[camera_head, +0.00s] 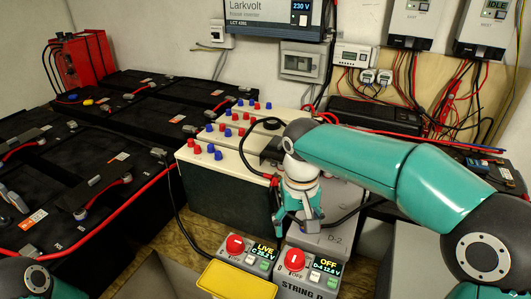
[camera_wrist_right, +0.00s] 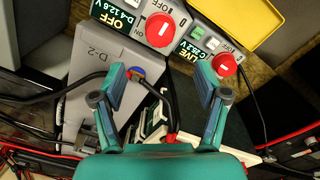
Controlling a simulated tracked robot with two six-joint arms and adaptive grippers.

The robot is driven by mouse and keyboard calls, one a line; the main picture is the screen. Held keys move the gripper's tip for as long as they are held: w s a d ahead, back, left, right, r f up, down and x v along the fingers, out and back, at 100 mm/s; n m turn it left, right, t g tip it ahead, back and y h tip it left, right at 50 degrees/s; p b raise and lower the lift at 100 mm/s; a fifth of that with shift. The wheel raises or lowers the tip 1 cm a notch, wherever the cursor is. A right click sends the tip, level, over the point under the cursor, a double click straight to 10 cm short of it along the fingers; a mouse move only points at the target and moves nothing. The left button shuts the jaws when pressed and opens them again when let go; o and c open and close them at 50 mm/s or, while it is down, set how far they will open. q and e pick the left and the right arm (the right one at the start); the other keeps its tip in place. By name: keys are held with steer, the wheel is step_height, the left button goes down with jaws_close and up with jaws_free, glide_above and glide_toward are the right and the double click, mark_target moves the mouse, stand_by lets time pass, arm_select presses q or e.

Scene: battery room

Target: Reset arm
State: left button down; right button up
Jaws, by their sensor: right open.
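My right arm reaches in from the right in the head view. Its gripper (camera_head: 298,222) points down over the grey D-2 battery (camera_head: 328,240), behind the red-knob switch boxes. In the right wrist view the two fingers of this gripper (camera_wrist_right: 160,88) are spread apart with nothing held. A black cable end with a blue and orange terminal (camera_wrist_right: 137,74) on the D-2 battery (camera_wrist_right: 90,62) shows between them, below; I cannot tell how far. Part of my left arm (camera_head: 40,281) shows at the lower left corner; its gripper is out of view.
The switch box reading OFF (camera_head: 327,265) and the one reading LIVE (camera_head: 262,252) stand in front, by a yellow tray (camera_head: 237,281). Cream-topped batteries (camera_head: 222,164) with red and blue caps stand left of the gripper. Black batteries (camera_head: 120,150) and loose cables fill the left. Inverters hang behind.

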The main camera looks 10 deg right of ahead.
steer(key=s+d+f+g+p, duration=0.1)
steer(key=s+p, duration=0.1)
steer(key=p, duration=0.1)
steer(key=s+d+f+g+p, duration=0.1)
steer(key=s+d+f+p, duration=0.1)
steer(key=p, duration=0.1)
steer(key=s+d+f+m+g+p, duration=0.1)
steer(key=s+f+g+p, duration=0.1)
steer(key=p, duration=0.2)
steer(key=shift+d, duration=0.4)
steer(key=s+a+f+t+y+p, duration=0.1)
steer(key=s+a+f+y+p, duration=0.1)
steer(key=s+a+f+p, duration=0.3)
steer(key=s+f+m+y, duration=0.1)
steer(key=s+f, duration=0.2)
steer(key=s, duration=0.4)
steer(key=s+a+f+t+y+p, duration=0.1)
steer(key=s+a+f+y+p, duration=0.1)
steer(key=s+a+f+p, duration=0.3)
steer(key=shift+w+d+r+t+h+b, duration=0.1)
steer(key=shift+w+d+t+h+b, duration=0.05)
steer(key=shift+w+d+t+b, duration=0.7)
steer(key=shift+w+d+r+t+h+b, duration=0.15)
steer(key=shift+w+d+t+b, duration=0.35)
steer(key=shift+w, duration=0.55)
steer(key=shift+f, duration=0.1)
